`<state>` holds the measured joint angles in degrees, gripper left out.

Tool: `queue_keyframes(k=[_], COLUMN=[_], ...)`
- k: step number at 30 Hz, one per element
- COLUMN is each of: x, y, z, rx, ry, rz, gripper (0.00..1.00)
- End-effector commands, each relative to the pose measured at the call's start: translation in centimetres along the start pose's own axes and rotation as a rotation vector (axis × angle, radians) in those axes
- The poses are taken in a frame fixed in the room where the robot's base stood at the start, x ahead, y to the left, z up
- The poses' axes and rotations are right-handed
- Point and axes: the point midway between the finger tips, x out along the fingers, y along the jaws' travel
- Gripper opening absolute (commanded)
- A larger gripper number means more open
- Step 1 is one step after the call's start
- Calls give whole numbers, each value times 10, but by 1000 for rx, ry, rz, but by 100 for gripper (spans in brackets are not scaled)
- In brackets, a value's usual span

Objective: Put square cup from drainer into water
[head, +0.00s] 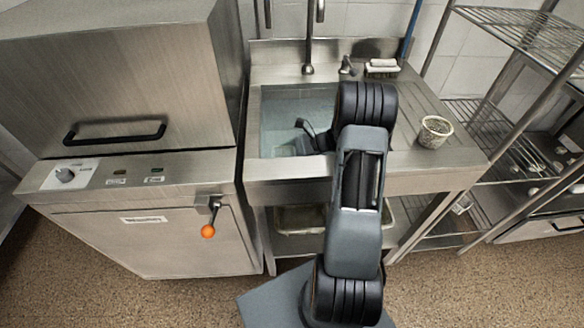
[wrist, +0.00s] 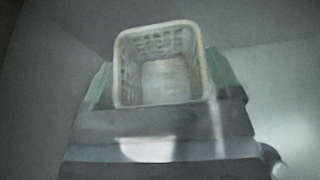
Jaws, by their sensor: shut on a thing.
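The square cup (wrist: 158,45) is pale and perforated, with its open mouth facing the camera in the wrist view. My gripper (wrist: 160,88) is shut on it, with greenish fingers at its left and right sides. The wrist view is murky and blurred. In the head view my gripper (head: 304,138) is low in the water (head: 283,115) of the sink, at the left of my arm. The cup cannot be made out there. The drainer (head: 420,100) is the ridged metal surface right of the basin, partly hidden by my arm.
A round perforated cup (head: 435,131) stands on the drainer. A tap (head: 308,66) rises behind the basin, and a soap dish (head: 382,67) sits at the back. A steel machine (head: 120,100) stands close on the left, and wire shelving (head: 530,40) on the right.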

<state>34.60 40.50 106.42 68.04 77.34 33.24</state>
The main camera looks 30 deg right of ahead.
Motion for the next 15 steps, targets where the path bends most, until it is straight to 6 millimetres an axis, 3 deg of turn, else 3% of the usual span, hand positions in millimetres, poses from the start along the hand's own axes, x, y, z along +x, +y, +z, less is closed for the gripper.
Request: queue_keyframes(k=[15], x=[20], y=[1], z=[-43], rx=[1], ry=[-1], rz=[4], gripper=[62])
